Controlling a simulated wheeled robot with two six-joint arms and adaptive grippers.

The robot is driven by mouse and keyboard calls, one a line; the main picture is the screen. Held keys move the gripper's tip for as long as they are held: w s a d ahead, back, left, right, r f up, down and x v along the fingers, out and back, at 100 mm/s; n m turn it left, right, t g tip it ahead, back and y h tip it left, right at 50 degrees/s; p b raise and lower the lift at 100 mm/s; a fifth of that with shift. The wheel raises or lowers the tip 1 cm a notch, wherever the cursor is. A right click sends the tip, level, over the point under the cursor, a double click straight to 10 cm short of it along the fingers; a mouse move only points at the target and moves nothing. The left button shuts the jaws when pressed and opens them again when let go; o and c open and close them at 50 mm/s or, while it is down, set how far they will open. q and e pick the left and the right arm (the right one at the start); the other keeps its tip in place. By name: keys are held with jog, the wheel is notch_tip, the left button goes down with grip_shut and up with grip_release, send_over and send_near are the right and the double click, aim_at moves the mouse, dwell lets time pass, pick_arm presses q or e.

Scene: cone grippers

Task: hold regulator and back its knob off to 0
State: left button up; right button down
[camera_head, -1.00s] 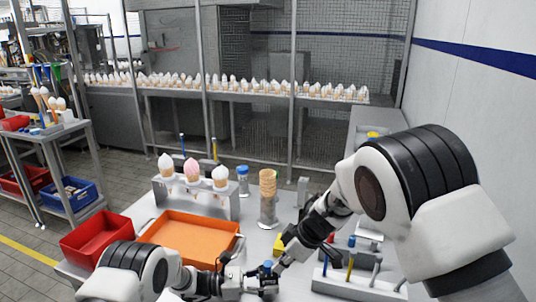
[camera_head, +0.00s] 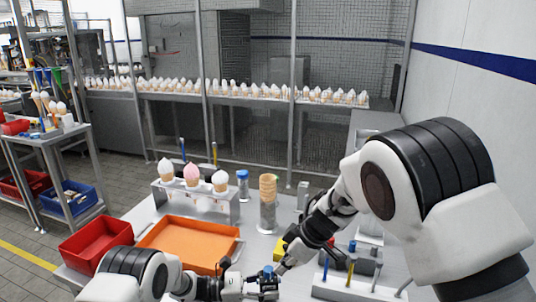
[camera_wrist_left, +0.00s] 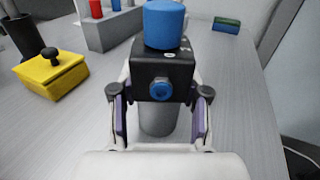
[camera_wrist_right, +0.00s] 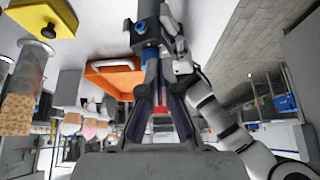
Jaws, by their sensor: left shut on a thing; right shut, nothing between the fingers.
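The regulator (camera_wrist_left: 172,68) is a black block with a blue knob (camera_wrist_left: 165,24) on top, a blue port on its face and a grey cylinder below. My left gripper (camera_wrist_left: 160,108) has one finger on each side of it and is shut on it, keeping it upright above the table. In the head view the blue knob (camera_head: 268,270) shows at the bottom centre. My right gripper (camera_head: 282,269) is shut and empty, its tip close to the knob's right side. It does not show in the left wrist view, so I see no contact there. The knob's setting cannot be read.
An orange tray (camera_head: 190,245) and a red bin (camera_head: 95,245) lie left. A cone rack (camera_head: 195,205), a stack of cones (camera_head: 268,188) and a yellow block (camera_wrist_left: 52,75) stand around. A tool holder (camera_head: 345,290) is at right. Bare table shows beside the regulator.

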jog(key=shift+w+r, duration=1.2)
jog(key=shift+r, duration=1.25)
notch_tip(320, 180, down, 7)
jog(key=shift+d, duration=0.15)
jog(key=shift+a, duration=0.2)
